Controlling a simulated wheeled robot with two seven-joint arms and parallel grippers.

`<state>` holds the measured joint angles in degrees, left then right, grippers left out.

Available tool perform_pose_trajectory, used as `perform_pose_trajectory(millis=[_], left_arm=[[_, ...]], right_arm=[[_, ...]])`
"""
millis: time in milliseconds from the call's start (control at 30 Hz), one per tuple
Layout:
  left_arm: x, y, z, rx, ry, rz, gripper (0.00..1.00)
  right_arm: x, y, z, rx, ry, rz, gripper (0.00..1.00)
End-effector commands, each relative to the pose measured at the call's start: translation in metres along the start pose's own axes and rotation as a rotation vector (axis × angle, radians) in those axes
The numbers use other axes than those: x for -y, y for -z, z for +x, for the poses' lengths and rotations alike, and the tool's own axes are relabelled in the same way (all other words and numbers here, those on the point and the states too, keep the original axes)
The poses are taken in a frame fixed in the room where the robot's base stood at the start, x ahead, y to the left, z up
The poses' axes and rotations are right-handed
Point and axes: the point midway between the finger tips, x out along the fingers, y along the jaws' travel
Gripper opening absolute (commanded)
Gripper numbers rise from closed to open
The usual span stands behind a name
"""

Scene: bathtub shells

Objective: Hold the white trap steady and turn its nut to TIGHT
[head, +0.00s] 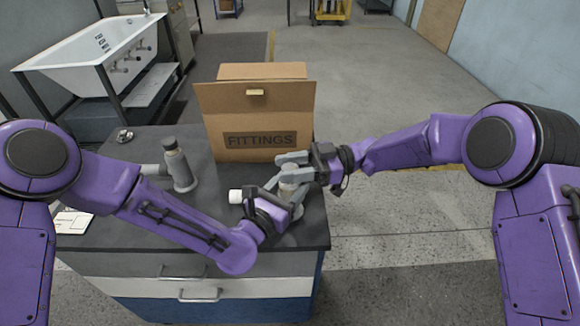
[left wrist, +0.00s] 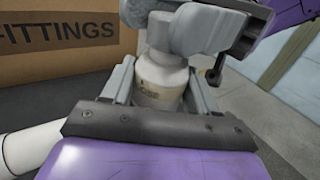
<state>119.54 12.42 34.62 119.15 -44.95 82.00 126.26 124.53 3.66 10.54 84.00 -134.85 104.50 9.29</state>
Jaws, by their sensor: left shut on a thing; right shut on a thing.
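The white trap stands upright on the dark cabinet top. Its white side pipe (head: 236,196) sticks out to the left in the head view, and its body (left wrist: 160,78) with small dark print shows in the left wrist view. My left gripper (head: 286,193) is shut around the body, one finger on each side. My right gripper (head: 288,171) comes from the right and is shut at the top of the trap, where the nut sits.
A grey trap (head: 181,168) stands on the cabinet top (head: 150,200) at left. A cardboard FITTINGS box (head: 255,110) is close behind my grippers. A small metal part (head: 125,136) and a white card (head: 73,222) lie at the left. A bathtub (head: 95,55) stands beyond.

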Motion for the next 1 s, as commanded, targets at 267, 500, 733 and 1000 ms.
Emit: perform_pose_trajectory(millis=[267,500,733,1000], left_arm=[[0.0011,0.0009,-0.0003,-0.003,0.003,0.001,0.23],[0.0009,0.0010,-0.0002,-0.003,0.003,0.002,0.23],[0.0008,0.0011,-0.0002,-0.003,0.003,0.002,0.23],[0.0006,0.0012,-0.0001,-0.003,0.002,0.002,0.23]], right_arm=[[0.0000,0.0010,0.0022,-0.003,0.191,-0.002,0.13],[0.0003,0.0012,0.0021,-0.004,0.280,-0.002,0.13],[0.0005,0.0013,0.0021,-0.004,0.308,0.002,0.13],[0.0008,0.0013,0.0022,-0.004,0.311,0.003,0.13]])
